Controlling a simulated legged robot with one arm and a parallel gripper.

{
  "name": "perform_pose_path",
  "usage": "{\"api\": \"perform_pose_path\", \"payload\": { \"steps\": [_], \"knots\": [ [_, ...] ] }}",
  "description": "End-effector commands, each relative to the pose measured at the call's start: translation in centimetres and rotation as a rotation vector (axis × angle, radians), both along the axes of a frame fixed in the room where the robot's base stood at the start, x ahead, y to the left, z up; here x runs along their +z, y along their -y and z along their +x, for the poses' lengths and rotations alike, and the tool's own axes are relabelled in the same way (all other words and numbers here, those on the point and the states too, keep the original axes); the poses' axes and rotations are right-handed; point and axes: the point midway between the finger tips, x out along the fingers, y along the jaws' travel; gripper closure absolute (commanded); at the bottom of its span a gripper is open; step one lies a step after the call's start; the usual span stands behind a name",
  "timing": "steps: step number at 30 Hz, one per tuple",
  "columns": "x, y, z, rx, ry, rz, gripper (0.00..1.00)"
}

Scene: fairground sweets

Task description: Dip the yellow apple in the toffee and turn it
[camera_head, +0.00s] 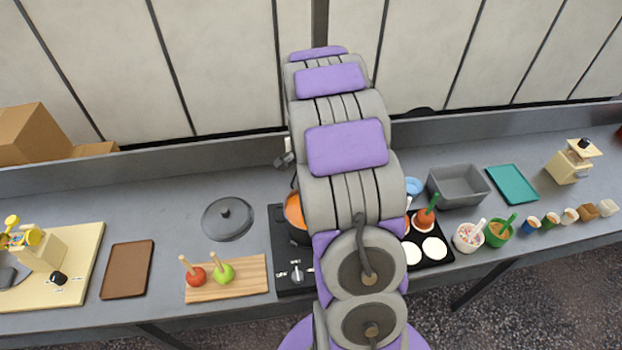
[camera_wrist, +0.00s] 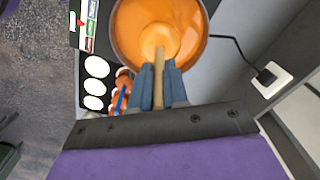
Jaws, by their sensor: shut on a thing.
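In the wrist view, my gripper (camera_wrist: 159,72) is shut on the pale wooden stick (camera_wrist: 158,76) of an apple. The apple (camera_wrist: 157,40) sits in the orange toffee in the pot (camera_wrist: 205,50). Its top shows pale orange-yellow above the surface; its lower part is hidden in the toffee. In the head view, the pot's orange toffee (camera_head: 294,210) shows at the left of my arm, which hides my gripper and the held apple.
A wooden board (camera_head: 245,287) holds a red apple (camera_head: 196,276) and a green apple (camera_head: 224,273), both on sticks. A dark lid (camera_head: 228,217) lies left of the pot. Right of my arm, a black tray (camera_head: 440,258) with white discs holds a coated apple (camera_head: 424,218); topping tubs (camera_head: 468,237) stand beyond.

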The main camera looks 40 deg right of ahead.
Motion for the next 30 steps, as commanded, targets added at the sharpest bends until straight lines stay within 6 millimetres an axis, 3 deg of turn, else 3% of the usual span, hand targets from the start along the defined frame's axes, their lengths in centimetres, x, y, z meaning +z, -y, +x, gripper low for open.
{"api": "perform_pose_path", "payload": {
  "steps": [19, 30],
  "knots": [
    [0.2, 0.0, 0.0, 0.000, 0.001, 0.000, 1.00],
    [3.2, 0.0, 0.0, 0.000, 0.001, -0.001, 1.00]
  ]
}}
